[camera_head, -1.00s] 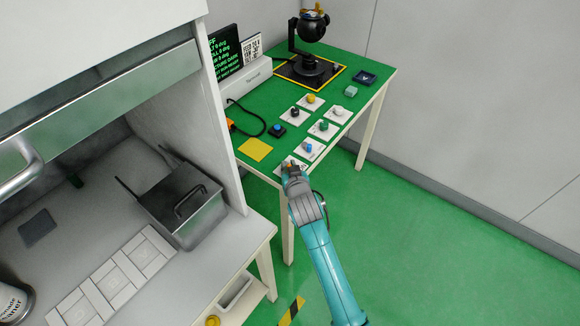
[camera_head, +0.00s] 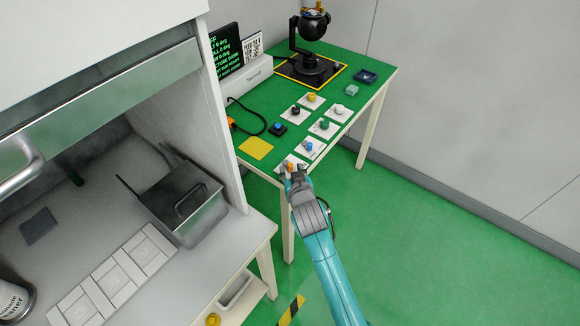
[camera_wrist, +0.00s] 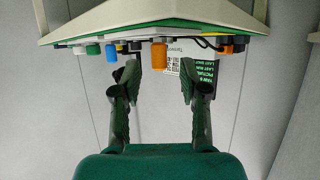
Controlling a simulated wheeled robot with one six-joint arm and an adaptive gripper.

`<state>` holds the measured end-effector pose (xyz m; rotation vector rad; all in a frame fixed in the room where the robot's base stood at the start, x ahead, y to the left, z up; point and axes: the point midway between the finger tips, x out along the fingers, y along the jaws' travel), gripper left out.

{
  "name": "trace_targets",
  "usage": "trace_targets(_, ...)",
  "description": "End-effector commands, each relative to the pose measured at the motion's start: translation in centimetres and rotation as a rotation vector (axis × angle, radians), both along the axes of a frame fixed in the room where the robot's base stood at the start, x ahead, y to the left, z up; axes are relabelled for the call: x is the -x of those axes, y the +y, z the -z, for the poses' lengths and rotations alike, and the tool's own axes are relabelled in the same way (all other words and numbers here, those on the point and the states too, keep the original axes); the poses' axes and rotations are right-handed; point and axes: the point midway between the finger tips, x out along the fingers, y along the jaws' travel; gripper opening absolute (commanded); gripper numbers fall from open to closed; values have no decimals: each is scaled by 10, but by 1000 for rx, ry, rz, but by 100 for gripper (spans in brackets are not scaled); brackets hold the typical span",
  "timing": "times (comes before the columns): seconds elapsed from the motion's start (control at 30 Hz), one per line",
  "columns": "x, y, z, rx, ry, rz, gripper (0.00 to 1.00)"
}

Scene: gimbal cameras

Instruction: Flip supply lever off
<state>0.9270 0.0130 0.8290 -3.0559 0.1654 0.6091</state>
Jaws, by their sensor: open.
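An orange lever or knob (camera_head: 290,167) stands on a white plate (camera_head: 283,166) at the near corner of the green table. In the wrist view it is an upright orange cylinder (camera_wrist: 159,54), hanging downward in the picture. My gripper (camera_head: 292,174) is at this corner, just in front of the orange piece. In the wrist view the fingers (camera_wrist: 160,78) are spread, one to each side of the orange cylinder's line, with nothing held. Whether they touch it I cannot tell. No label naming the supply lever is readable.
Other white plates carry blue (camera_head: 309,146), green (camera_head: 324,124), yellow (camera_head: 311,98) and other knobs. A yellow pad (camera_head: 256,148), a blue button (camera_head: 277,129) and a black gimbal camera (camera_head: 311,66) stand on the table. A cabinet (camera_head: 190,130) is at left; the floor at right is clear.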

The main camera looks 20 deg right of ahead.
Motion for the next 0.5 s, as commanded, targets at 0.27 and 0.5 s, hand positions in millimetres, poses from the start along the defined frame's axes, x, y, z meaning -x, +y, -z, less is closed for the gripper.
trace_targets(0.27,51,6,-20,0,0,-2,43)
trace_targets(0.5,73,8,-30,1,1,0,43)
